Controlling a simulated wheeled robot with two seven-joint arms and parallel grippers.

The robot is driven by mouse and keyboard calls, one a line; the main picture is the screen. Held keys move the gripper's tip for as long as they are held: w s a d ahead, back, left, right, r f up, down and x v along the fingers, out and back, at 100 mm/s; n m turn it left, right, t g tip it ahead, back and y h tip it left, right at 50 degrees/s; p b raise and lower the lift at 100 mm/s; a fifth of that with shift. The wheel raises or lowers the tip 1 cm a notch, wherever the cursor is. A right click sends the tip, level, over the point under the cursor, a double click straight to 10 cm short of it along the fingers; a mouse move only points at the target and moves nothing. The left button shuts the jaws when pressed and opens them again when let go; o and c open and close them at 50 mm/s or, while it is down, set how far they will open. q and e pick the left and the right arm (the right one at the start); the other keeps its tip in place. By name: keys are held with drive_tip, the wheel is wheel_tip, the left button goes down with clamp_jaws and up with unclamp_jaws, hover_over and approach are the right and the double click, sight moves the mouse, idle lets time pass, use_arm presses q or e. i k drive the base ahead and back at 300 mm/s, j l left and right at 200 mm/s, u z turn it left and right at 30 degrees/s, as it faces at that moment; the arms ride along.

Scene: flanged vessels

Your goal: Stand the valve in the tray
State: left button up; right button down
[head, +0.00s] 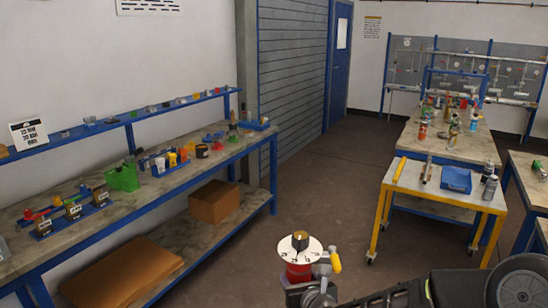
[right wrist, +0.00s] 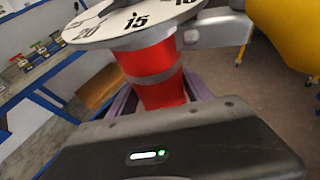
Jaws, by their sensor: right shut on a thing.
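The valve has a red body (head: 298,272), a white numbered dial with a dark and brass knob on top, and a yellow part at its right. It is upright or nearly so, in the air above the floor in the head view. My right gripper (head: 305,286) is shut on the valve's red body, which shows close up in the right wrist view (right wrist: 158,75). A blue tray (head: 456,188) lies on the yellow-legged cart, apart from the valve. Other blue trays stand on the left bench, one (head: 68,224) holding several small items. My left gripper is not in view.
The left bench (head: 225,158) carries a green bin (head: 123,178) and colored containers, with cardboard boxes (head: 215,203) on its lower shelf. The yellow cart (head: 415,181) also bears a yellow-ended rod and cans. A cluttered table stands behind it. Open floor (head: 330,190) lies between bench and cart.

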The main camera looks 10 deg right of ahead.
sight(454, 183)
drive_tip(key=i+l+z, duration=0.1)
drive_tip(key=i+l, duration=0.4)
drive_tip(key=l, duration=0.15)
drive_tip(key=i+l+z, duration=0.15)
drive_tip(key=i+l, duration=0.35)
drive_tip(key=i+l+z, duration=0.1)
drive_tip(key=i+l, duration=0.5)
drive_tip(key=i+l+z, duration=0.15)
drive_tip(key=i+l, duration=0.35)
drive_tip(key=i+l+z, duration=0.1)
drive_tip(key=i+l, duration=0.35)
drive_tip(key=i, duration=0.2)
drive_tip(key=i+l+z, duration=0.15)
drive_tip(key=i+l, duration=0.2)
drive_tip(key=i, duration=0.25)
drive_tip(key=i+l+z, duration=0.1)
drive_tip(key=i+l, duration=0.2)
drive_tip(key=l, duration=0.2)
drive_tip(key=i+l, duration=0.3)
drive_tip(key=l, duration=0.15)
drive_tip(key=z, duration=0.05)
